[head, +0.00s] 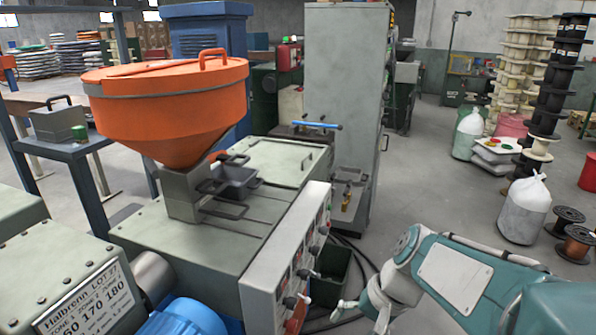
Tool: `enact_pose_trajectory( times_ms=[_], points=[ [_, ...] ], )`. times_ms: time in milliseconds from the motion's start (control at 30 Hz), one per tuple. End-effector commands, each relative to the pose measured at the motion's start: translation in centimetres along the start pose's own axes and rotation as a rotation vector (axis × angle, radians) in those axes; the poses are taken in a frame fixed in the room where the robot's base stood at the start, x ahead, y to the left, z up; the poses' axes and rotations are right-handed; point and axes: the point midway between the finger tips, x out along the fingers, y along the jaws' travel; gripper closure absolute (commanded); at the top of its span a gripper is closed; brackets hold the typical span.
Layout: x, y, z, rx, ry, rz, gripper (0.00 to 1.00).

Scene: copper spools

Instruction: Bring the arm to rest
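My arm, teal and white, reaches in from the lower right corner of the head view, bent beside the machine. My gripper (360,314) is low at the bottom edge, just right of the machine's control panel (290,265). Only pale finger-like parts of it show, partly cut off by the frame, so I cannot tell whether it is open or shut. I see nothing held in it.
A machine with an orange hopper (165,100) fills the left and middle. A dark green bin (332,277) stands close to my gripper. A tall grey cabinet (343,100) is behind. White sacks (525,210) and stacked spools (555,85) stand right.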

Motion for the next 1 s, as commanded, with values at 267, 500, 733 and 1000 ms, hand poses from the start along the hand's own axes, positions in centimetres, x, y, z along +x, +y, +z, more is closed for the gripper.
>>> enact_pose_trajectory(
  times_ms=[267, 500, 733, 1000],
  points=[
    [-3.9, 2.7, 4.2, -0.233, 0.239, 0.150, 0.07],
    [-6.4, 5.2, 6.8, -0.407, 0.435, 0.273, 0.07],
    [-7.2, 6.2, 7.6, -0.473, 0.511, 0.326, 0.07],
    [-7.2, 6.2, 7.6, -0.475, 0.512, 0.327, 0.07]
  ],
)
